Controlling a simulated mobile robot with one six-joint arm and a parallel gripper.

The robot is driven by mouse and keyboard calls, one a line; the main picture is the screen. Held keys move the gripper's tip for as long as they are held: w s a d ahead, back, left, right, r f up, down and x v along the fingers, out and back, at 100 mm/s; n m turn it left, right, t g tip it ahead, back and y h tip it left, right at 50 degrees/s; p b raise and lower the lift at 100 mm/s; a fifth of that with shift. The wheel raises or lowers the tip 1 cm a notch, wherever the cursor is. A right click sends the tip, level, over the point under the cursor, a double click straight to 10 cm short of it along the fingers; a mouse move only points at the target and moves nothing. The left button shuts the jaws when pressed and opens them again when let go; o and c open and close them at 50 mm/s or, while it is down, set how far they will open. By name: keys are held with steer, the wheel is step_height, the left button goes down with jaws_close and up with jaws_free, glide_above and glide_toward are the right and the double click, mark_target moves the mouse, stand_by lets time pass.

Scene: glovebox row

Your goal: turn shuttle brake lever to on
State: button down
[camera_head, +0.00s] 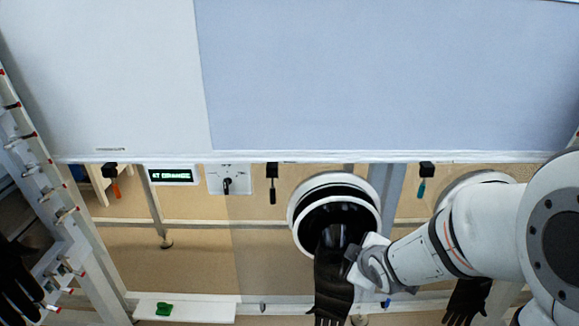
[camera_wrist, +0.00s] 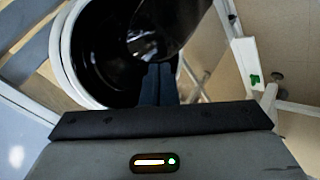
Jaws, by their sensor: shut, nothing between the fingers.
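The display panel (camera_head: 173,176) on the glovebox front reads what looks like "AT ORANGE". Right of it, a white plate (camera_head: 240,175) carries a small black lever or knob (camera_head: 227,185), roughly upright. Small levers hang along the same edge: one with an orange handle (camera_head: 116,190), a black one (camera_head: 272,190) and one with a teal handle (camera_head: 421,188). No label tells which is the brake lever.
The white-rimmed port (camera_head: 297,214) has a black glove (camera_head: 332,282) hanging from it, close to my gripper; touching cannot be told. A second port (camera_head: 476,181) is partly behind my arm. A green item (camera_head: 164,309) lies on a low white shelf (camera_head: 205,312). A rack stands at left.

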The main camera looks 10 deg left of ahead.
steer(key=a+r+n+y+p, duration=0.3)
steer(key=a+r+n+p, duration=0.25)
steer(key=a, duration=0.25)
steer(key=n+y+p, duration=0.4)
steer(key=n, duration=0.1)
glide_toward(273, 189)
steer(key=a+f, duration=0.4)
steer(key=a, duration=0.1)
steer(key=shift+w+a+f+m+t, duration=0.1)
steer(key=shift+w+f+m+t, duration=0.1)
steer(key=shift+w, duration=0.35)
steer(key=shift+w+a+f+m+t, duration=0.1)
steer(key=shift+w+f, duration=0.05)
steer(key=shift+w, duration=0.45)
